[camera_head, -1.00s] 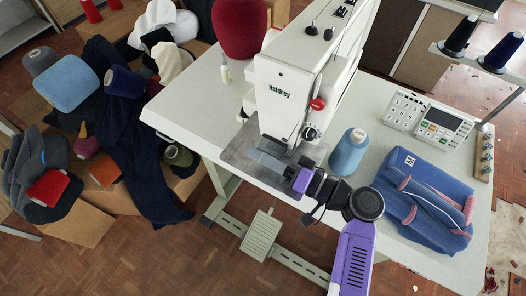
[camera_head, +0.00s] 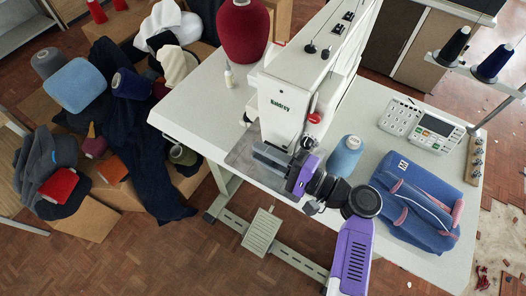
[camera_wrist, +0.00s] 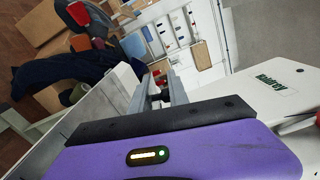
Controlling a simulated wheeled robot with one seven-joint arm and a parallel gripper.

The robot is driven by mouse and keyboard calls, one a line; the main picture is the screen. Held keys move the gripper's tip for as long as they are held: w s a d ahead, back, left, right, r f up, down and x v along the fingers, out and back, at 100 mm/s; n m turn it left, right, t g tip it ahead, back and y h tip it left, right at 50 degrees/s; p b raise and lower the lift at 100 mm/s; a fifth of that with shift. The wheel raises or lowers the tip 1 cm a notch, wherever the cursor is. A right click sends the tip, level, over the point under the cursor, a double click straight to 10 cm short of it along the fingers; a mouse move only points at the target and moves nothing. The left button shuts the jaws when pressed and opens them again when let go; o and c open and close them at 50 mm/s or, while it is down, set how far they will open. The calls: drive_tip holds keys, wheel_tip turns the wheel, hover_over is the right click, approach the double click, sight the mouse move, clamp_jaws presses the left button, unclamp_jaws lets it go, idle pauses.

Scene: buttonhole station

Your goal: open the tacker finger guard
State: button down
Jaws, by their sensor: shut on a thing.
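The tacker is the white sewing machine (camera_head: 285,108) standing on the pale table, and its head also shows at the right of the wrist view (camera_wrist: 272,98). My gripper (camera_head: 262,152) reaches in from the right, below the machine head, with its grey fingers over the metal work plate (camera_head: 240,160). In the wrist view my gripper (camera_wrist: 160,74) has its two fingers close together, shut on a small part at their tips. That part sits where the finger guard would be. The guard is mostly hidden by the fingers, so its exact angle cannot be told.
A blue thread cone (camera_head: 345,155) stands close to the right of my wrist. A dark red cone (camera_head: 243,30) stands behind at left.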

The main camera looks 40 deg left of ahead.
drive_tip(key=shift+w+r+m, duration=0.2)
drive_tip(key=shift+r+m, duration=0.1)
idle(0.4)
drive_tip(key=c, duration=1.4)
unclamp_jaws()
drive_tip(key=shift+o, duration=0.4)
drive_tip(key=shift+f, duration=0.1)
drive_tip(key=b+v, duration=0.2)
drive_tip(key=v, duration=0.5)
drive_tip(key=shift+d, duration=0.4)
drive_tip(key=shift+d, duration=0.1)
